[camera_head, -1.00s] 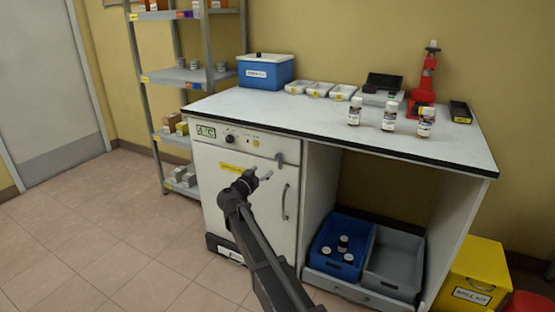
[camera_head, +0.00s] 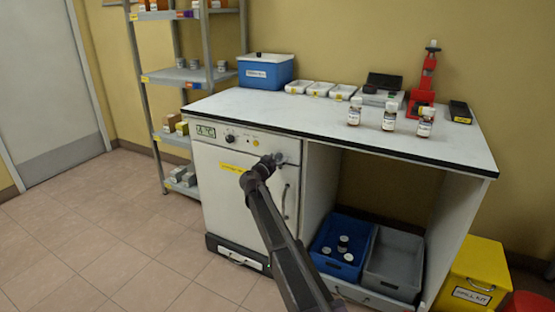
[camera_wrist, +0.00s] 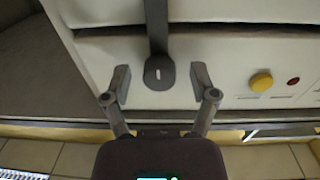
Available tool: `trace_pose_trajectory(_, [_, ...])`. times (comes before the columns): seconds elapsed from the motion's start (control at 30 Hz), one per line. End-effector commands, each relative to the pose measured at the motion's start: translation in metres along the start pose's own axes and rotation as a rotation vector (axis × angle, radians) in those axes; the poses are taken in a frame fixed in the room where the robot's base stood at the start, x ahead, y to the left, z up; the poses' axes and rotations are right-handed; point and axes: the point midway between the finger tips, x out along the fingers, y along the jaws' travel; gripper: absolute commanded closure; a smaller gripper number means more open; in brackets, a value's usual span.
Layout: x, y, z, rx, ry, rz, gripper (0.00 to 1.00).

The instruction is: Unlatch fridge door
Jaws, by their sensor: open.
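The small white fridge (camera_head: 222,190) stands under the left part of the bench, with its door closed against the frame. Its dark latch (camera_wrist: 158,72) shows at the top middle of the wrist view, with a rounded end and a bar running up across the door seam. My gripper (camera_wrist: 161,76) is open, one finger on each side of the latch's rounded end with a visible gap at both sides. In the head view my gripper (camera_head: 275,160) is at the fridge's upper right corner and largely hides the latch. The door handle (camera_head: 285,203) is partly behind my arm.
A yellow button (camera_wrist: 261,82) and a red light (camera_wrist: 293,81) sit beside the latch. Bottles (camera_head: 389,118) stand on the bench (camera_head: 300,112). A blue crate (camera_head: 323,243) and grey crate (camera_head: 393,264) are at lower right. The floor at left is clear.

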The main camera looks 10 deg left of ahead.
Motion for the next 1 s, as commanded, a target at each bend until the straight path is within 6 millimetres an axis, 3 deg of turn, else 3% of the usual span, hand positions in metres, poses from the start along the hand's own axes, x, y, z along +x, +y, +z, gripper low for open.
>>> trace_pose_trajectory(0.27, [0.0003,0.0002,0.0000,0.000,0.000,0.000,0.28])
trace_pose_trajectory(0.5, [0.0004,0.0003,0.0000,0.000,0.000,0.000,0.99])
trace_pose_trajectory(1.0, [0.0010,0.0003,0.0000,-0.058,0.002,0.001,1.00])
